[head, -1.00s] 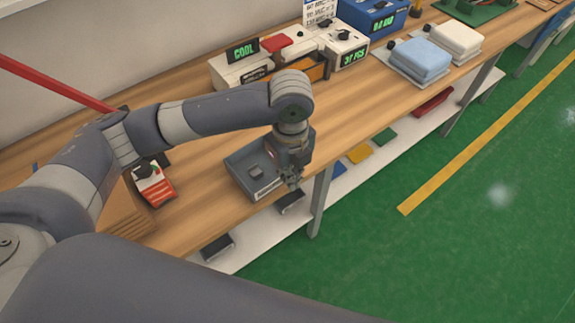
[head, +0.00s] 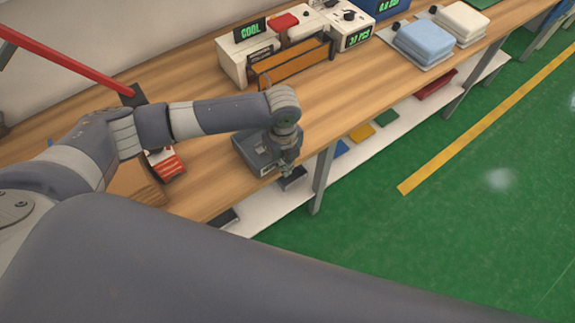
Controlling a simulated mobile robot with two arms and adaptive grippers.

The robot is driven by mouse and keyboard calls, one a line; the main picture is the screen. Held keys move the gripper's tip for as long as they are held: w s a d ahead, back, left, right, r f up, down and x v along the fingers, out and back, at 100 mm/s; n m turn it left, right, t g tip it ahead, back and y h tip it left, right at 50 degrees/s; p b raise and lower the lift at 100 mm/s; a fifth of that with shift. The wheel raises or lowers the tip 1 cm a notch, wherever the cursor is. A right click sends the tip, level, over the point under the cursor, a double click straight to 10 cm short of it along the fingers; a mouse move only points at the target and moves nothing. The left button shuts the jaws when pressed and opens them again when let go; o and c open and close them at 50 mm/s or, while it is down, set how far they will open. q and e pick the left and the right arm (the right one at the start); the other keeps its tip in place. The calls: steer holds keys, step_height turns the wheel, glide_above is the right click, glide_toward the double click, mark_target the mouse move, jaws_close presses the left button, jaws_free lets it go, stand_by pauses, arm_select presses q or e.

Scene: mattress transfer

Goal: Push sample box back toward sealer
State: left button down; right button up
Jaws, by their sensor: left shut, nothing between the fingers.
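A grey box (head: 250,151), which I take for the sample box, lies on the wooden bench at its front edge. A white machine (head: 234,62) with a green "COOL" display stands at the back of the bench; I take it for the sealer. My left gripper (head: 287,171) is shut and empty, pointing down at the box's front right side by the bench edge. It hides part of the box; I cannot tell whether it touches. My right gripper is not in view.
A long brown-orange tray (head: 292,66) sits before the white machine. A red-and-white item (head: 166,163) lies left of the box. A blue folded stack (head: 424,40) is further right. A lower shelf (head: 345,158) runs under the bench. Bare bench lies between box and tray.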

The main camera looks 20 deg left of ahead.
arm_select(q)
steer(key=w+a, duration=0.4)
steer(key=a, duration=0.1)
steer(key=w+a, duration=0.2)
steer(key=a, duration=0.1)
steer(key=shift+w, duration=0.2)
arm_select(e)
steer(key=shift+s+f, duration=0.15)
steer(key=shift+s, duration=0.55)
arm_select(q)
steer(key=shift+d, duration=0.1)
